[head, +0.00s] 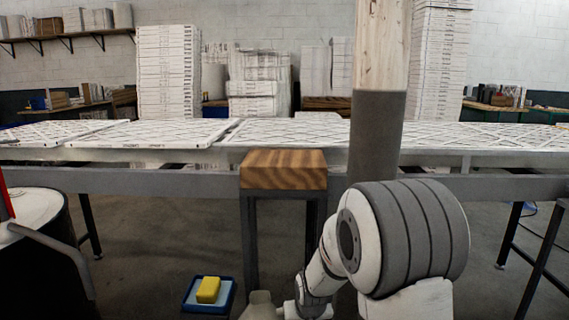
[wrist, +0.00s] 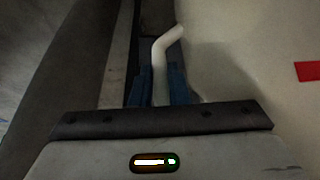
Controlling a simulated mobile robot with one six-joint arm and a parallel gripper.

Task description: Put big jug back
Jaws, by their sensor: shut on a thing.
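In the wrist view, my gripper (wrist: 161,80) has its two blue fingers shut on a bent, pale, handle-like part (wrist: 164,50), which I take to be the big jug's. In the head view, a pale beige jug (head: 261,305) shows at the bottom edge, just left of the end of my arm; only its top is in the frame. Its lower body is cut off, and I cannot tell from the head view whether it touches the floor. My fingers are not clear in the head view.
A wooden block-topped stand (head: 284,170) is behind the jug. A blue tray (head: 190,303) with a yellow sponge-like block (head: 208,289) lies to its left. A long bench (head: 180,180) with flat filters crosses behind. A drum (head: 40,215) stands at the left.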

